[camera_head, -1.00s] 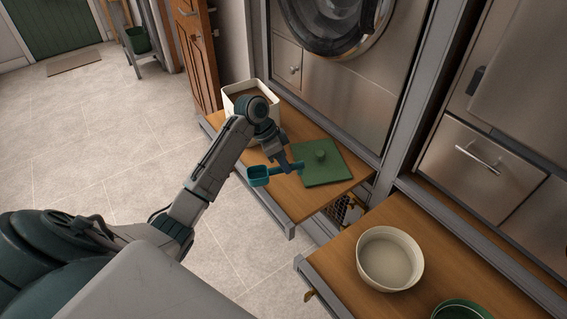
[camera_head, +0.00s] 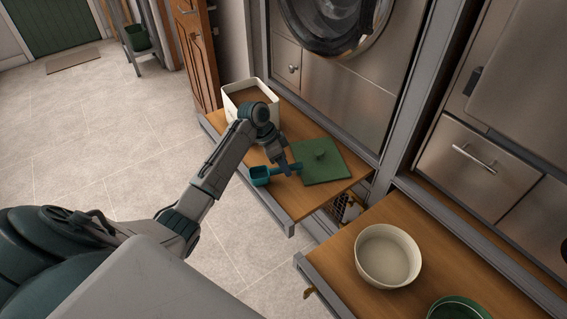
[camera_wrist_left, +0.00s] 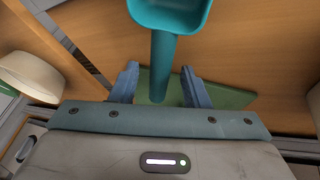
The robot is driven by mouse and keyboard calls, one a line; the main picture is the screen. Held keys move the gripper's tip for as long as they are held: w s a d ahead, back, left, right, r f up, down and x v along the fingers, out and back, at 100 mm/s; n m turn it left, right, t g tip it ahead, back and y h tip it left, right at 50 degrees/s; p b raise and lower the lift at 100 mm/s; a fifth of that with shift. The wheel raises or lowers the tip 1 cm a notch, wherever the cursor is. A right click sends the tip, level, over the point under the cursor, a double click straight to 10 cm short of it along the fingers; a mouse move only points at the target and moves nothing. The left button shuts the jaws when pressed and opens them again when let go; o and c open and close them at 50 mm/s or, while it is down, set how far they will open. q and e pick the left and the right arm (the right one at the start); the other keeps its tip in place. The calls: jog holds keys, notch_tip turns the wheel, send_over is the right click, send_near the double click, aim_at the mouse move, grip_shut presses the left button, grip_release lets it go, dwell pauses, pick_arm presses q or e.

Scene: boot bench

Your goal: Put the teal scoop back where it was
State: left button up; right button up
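The teal scoop (camera_head: 260,176) lies at the front edge of the wooden bench, its handle pointing toward the green lid (camera_head: 325,172). In the left wrist view the scoop (camera_wrist_left: 162,62) has its bowl at the top and its handle running down between my fingers. My left gripper (camera_head: 284,167) is low over the bench around the handle. In the left wrist view the left gripper (camera_wrist_left: 158,88) is open, with a gap on each side of the handle. A white bin (camera_head: 236,105) with brown contents stands behind the arm. My right gripper is not in view.
A cream bowl (camera_head: 388,257) and a green bowl (camera_head: 460,308) stand on a nearer wooden bench (camera_head: 345,250). A gap separates the two benches. Steel cabinets (camera_head: 330,90) rise behind. The tiled floor (camera_head: 100,135) at left is clear.

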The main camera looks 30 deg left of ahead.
pick_arm(q)
jog(key=b+v, duration=0.1)
jog(key=v, duration=1.1)
jog(key=shift+b, duration=0.4)
dwell(0.5)
